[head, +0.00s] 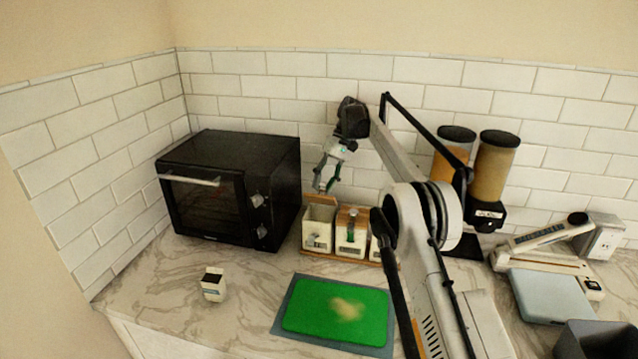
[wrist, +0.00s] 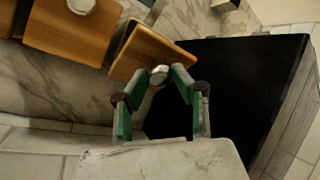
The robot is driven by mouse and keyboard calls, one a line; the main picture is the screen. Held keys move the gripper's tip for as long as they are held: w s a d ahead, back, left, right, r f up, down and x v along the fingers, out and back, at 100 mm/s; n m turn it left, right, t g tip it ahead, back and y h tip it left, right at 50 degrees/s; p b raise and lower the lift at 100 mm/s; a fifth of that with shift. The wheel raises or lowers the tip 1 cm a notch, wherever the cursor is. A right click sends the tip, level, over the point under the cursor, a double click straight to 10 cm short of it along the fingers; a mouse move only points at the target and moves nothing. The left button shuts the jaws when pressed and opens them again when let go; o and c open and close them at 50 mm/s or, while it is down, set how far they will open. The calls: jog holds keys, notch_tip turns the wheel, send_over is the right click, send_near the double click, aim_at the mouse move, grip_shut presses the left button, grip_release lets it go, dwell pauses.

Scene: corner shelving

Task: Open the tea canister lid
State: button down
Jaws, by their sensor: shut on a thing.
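A row of white square canisters with wooden lids stands on a wooden base right of the oven. The left canister (head: 316,240) has its wooden lid (wrist: 133,58) tilted up; a thin brown edge of it shows in the head view (head: 322,199). My gripper (wrist: 160,78) is shut on the pale round knob of this lid. In the head view my gripper (head: 326,187) is above and behind that canister. The middle canister (head: 350,246) stands beside it. The right canister (head: 376,250) is partly hidden by my arm. The labels are too small to read.
A black toaster oven (head: 225,190) stands close to the left of the canisters; its black top also fills the right of the wrist view (wrist: 225,100). A green cutting board (head: 320,310) lies in front. A small white box (head: 213,284) stands at front left. Dispensers (head: 490,165) stand right.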

dwell(0.4)
jog(key=c, duration=1.4)
grip_release()
jog(key=shift+c, duration=0.2)
jog(key=shift+s+a, duration=0.1)
jog(key=shift+a, duration=0.05)
